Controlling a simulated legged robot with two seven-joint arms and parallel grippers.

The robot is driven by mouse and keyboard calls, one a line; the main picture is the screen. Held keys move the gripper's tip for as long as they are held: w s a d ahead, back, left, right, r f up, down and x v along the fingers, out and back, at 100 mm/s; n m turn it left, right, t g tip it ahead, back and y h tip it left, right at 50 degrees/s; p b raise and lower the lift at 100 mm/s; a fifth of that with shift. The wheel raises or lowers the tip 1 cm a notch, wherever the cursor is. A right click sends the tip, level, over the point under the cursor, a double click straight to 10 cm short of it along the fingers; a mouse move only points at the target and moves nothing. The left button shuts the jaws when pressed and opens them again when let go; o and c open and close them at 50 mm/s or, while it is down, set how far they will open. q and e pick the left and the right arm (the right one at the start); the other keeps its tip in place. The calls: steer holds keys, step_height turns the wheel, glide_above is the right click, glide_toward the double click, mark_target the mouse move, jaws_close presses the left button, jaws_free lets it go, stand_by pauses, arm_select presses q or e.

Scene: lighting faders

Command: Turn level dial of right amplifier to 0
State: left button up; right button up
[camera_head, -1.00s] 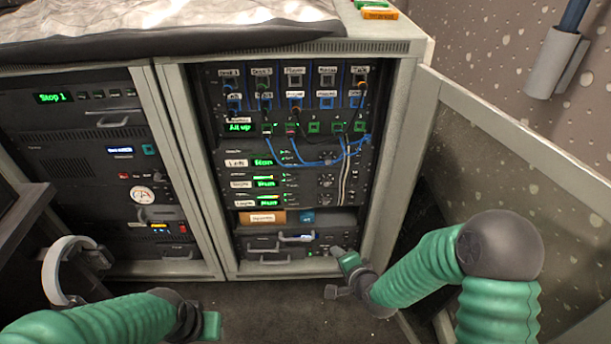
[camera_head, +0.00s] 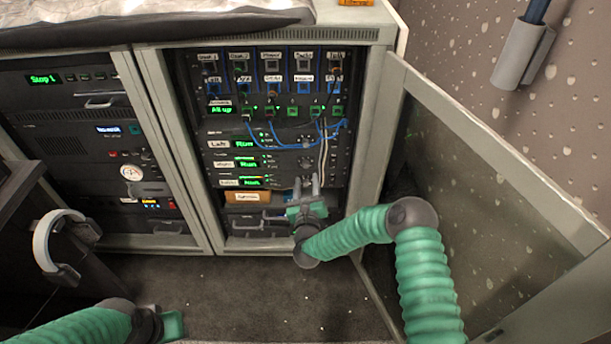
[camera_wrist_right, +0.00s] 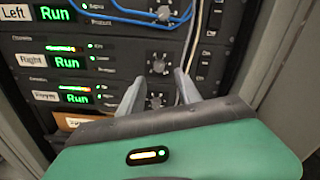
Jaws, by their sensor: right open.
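The right amplifier (camera_head: 235,165) is the middle of three stacked units in the open rack, with a "Right" label and green "Run" display. Its level dial (camera_wrist_right: 159,66) shows in the right wrist view, a round knob with pale marks around it; its exact setting is too small to read. My right gripper (camera_head: 307,182) is open and empty in front of the lowest unit. In the right wrist view its fingertips (camera_wrist_right: 158,76) appear just below the right amplifier's dial, with the lowest dial (camera_wrist_right: 155,101) seen between the fingers. My left gripper (camera_head: 172,323) is low at left, its fingers not discernible.
The left amplifier (camera_head: 235,144) is above. Blue cables (camera_head: 280,146) and pale cables (camera_head: 323,155) hang near the dials. An open glass door (camera_head: 480,190) stands to the right. A second rack (camera_head: 70,150) with a white-ringed headset (camera_head: 45,245) before it is at left.

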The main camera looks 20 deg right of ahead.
mark_target(306, 167)
steer(key=b+x, duration=0.1)
steer(key=x, duration=0.4)
steer(key=shift+f, duration=0.1)
steer(key=shift+w+b, duration=0.3)
steer(key=shift+w, duration=0.1)
arm_select(q)
steer(key=shift+s+x, duration=0.25)
steer(key=shift+x, duration=0.95)
arm_select(e)
steer(key=shift+c, duration=1.1)
jaws_close()
